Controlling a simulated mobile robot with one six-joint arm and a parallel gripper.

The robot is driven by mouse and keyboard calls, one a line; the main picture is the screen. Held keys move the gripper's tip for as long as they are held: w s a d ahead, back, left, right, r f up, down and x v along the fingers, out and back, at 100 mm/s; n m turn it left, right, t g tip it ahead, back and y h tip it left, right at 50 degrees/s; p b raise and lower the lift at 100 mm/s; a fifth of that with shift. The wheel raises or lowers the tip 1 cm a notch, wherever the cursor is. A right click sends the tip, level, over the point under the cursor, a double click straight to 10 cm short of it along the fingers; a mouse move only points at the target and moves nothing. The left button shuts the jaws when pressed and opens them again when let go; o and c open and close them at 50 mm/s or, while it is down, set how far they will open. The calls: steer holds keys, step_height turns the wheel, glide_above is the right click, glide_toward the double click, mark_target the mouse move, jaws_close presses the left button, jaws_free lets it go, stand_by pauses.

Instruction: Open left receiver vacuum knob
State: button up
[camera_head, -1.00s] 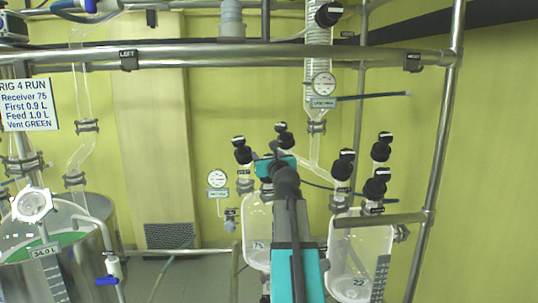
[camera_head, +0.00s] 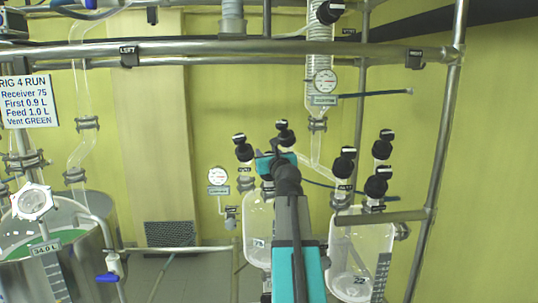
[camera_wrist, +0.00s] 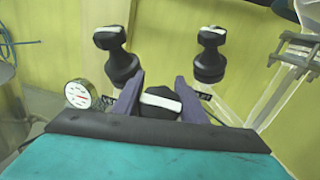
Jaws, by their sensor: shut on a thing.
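The left receiver (camera_head: 258,228) is a clear glass vessel, partly hidden behind my arm, with black knobs on its top. My gripper (camera_head: 272,158) is over that top in the head view. In the wrist view, my gripper (camera_wrist: 160,100) has its two purple fingers on either side of a black knob (camera_wrist: 158,101) with a white bar, and is shut on it. The bar lies nearly crosswise, slightly tilted. Two other black knobs with white bars stand beyond, one at the left (camera_wrist: 110,39) and one at the right (camera_wrist: 212,37). The gripped knob is hidden in the head view.
A round gauge (camera_head: 218,176) is left of the receiver; it also shows in the wrist view (camera_wrist: 78,94). The right receiver (camera_head: 362,250) stands close by with several black knobs. Steel rails (camera_head: 250,49) cross above. A steel vessel (camera_head: 85,235) is at the left.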

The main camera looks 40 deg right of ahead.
steer(key=shift+a+f+n+y+b, duration=0.1)
steer(key=shift+f+n+y+b, duration=0.2)
steer(key=shift+n+y+b, duration=0.55)
